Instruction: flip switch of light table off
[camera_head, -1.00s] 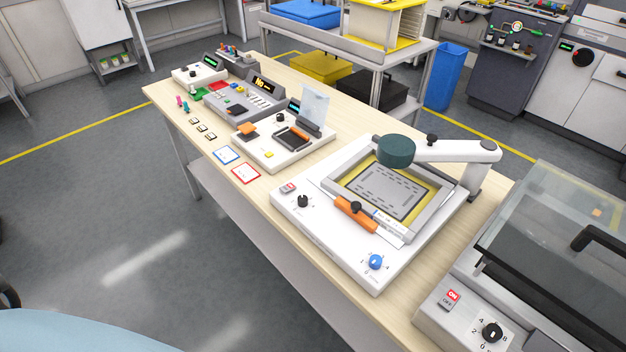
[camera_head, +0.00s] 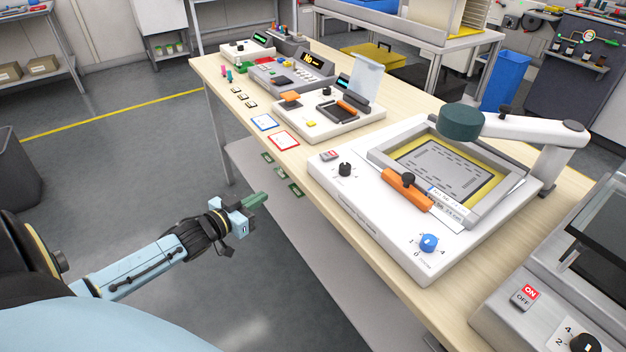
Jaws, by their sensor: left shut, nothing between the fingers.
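A white flat unit (camera_head: 345,195) with a framed, yellow-edged panel (camera_head: 450,168) stands on the wooden bench; it looks most like the light table, though I cannot be sure. A small red and white rocker switch (camera_head: 329,155) sits at its left corner, beside a black knob; its position is too small to tell. A blue knob (camera_head: 428,242) is at its front corner. My left gripper (camera_head: 257,201) is shut and empty, with green fingertips, in front of the bench and well short of the switch. My right gripper is not in view.
An orange-handled bar (camera_head: 407,190) and a green-headed swing arm (camera_head: 462,123) are on the white unit. A grey machine (camera_head: 500,305) with a larger ON/OFF switch (camera_head: 525,296) stands at lower right. The bench's front edge lies between my gripper and the devices.

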